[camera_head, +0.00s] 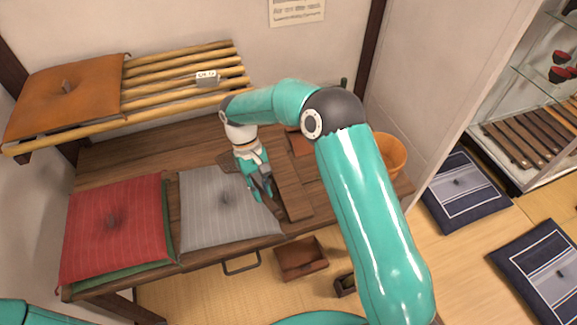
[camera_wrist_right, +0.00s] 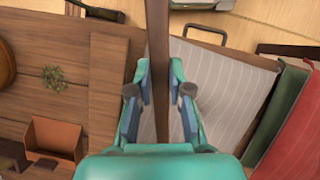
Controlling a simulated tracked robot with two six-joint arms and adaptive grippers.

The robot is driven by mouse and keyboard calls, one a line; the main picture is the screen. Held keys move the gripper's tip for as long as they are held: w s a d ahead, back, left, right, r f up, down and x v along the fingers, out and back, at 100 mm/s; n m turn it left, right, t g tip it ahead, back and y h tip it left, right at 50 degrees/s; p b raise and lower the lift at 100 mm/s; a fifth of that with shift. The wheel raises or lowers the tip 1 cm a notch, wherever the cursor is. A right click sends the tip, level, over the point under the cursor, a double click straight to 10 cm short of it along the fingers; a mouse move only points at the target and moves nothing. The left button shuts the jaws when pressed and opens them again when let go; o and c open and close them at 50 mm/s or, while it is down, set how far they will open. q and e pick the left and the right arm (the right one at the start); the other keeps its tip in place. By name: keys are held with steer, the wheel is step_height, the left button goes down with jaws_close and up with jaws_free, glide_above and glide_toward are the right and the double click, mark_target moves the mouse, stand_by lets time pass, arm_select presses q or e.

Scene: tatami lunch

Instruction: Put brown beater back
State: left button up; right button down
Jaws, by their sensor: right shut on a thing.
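The brown beater (camera_wrist_right: 158,50) shows in the right wrist view as a dark brown stick running between the fingers of my right gripper (camera_wrist_right: 160,105). In the head view, my right gripper (camera_head: 262,188) is shut on this stick over the wooden platform, between the grey cushion and a wooden plank. The stick extends toward the front from the fingers. A dark woven part (camera_head: 228,161) shows behind the gripper, partly hidden by it; it looks like the beater's head. I cannot tell whether the beater touches the platform. My left gripper is out of view.
A grey striped cushion (camera_head: 215,215) and a red cushion (camera_head: 112,225) lie on the platform (camera_head: 130,154). A plank (camera_head: 291,188) lies right of the gripper. A slatted rack (camera_head: 185,85) with an orange cushion (camera_head: 66,92) is above. An orange bucket (camera_head: 391,153) stands right.

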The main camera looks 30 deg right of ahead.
steer(key=shift+w+a, duration=0.2)
steer(key=shift+w, duration=0.25)
steer(key=shift+s+d+r, duration=0.1)
steer(key=d+f+m+t+b, duration=0.1)
steer(key=d+f+b, duration=0.2)
steer(key=d+b, duration=0.1)
steer(key=w+d+f+m+t+b, duration=0.1)
steer(key=d+f+b, duration=0.3)
steer(key=b, duration=0.2)
steer(key=w+d+f+t+b, duration=0.1)
steer(key=d+f+b, duration=0.2)
steer(key=d+b, duration=0.1)
steer(key=shift+f+m+b, duration=0.25)
steer(key=shift+m+b, duration=0.15)
steer(key=shift+b, duration=0.05)
steer(key=shift+f+b, duration=0.85)
steer(key=shift+f, duration=0.7)
steer(key=c, duration=1)
jaws_free()
